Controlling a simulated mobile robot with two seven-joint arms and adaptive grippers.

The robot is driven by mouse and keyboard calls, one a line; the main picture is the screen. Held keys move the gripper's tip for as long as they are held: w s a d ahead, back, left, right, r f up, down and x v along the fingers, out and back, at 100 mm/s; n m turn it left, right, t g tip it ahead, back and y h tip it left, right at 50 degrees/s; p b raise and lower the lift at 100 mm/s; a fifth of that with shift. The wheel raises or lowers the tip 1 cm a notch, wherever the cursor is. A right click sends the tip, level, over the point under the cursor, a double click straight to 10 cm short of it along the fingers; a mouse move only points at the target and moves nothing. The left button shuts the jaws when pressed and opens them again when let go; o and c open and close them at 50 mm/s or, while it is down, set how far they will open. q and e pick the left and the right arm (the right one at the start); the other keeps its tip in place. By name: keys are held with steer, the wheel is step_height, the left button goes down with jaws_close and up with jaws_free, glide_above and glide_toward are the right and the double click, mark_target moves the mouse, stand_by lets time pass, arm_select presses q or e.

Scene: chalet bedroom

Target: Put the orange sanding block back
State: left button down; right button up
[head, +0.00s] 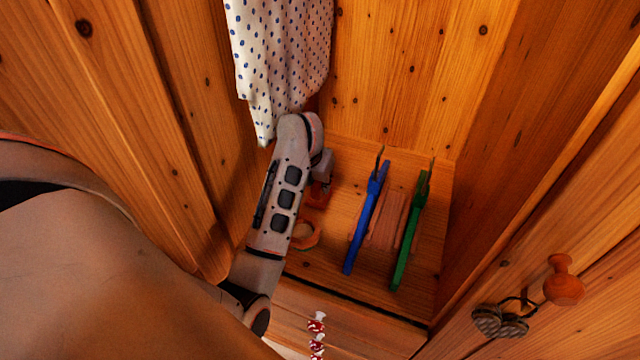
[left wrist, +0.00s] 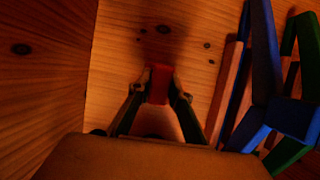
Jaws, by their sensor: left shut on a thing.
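The orange sanding block (left wrist: 159,84) shows red-orange in the dim left wrist view, between the two fingers of my left gripper (left wrist: 162,92). The fingers are shut on its sides, and the block's far end is close to the wooden surface. I cannot tell whether it touches. In the head view my left arm reaches down into a wooden cabinet, and its gripper (head: 321,180) is partly hidden behind the wrist. A small red-orange part of the block (head: 318,196) shows below it, low over the cabinet floor. My right gripper is in neither view.
A round orange thing (head: 304,236) lies beside my forearm. Dotted cloth (head: 280,60) hangs behind. A door knob (head: 563,284) is at right.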

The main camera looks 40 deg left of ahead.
arm_select(q)
steer(key=shift+f, duration=0.1)
steer(key=c, duration=2)
jaws_free()
steer(key=shift+c, duration=0.2)
steer(key=shift+o, duration=1)
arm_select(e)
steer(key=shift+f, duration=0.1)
arm_select(q)
steer(key=p+v, duration=0.5)
steer(key=v, duration=0.7)
steer(key=shift+p, duration=0.3)
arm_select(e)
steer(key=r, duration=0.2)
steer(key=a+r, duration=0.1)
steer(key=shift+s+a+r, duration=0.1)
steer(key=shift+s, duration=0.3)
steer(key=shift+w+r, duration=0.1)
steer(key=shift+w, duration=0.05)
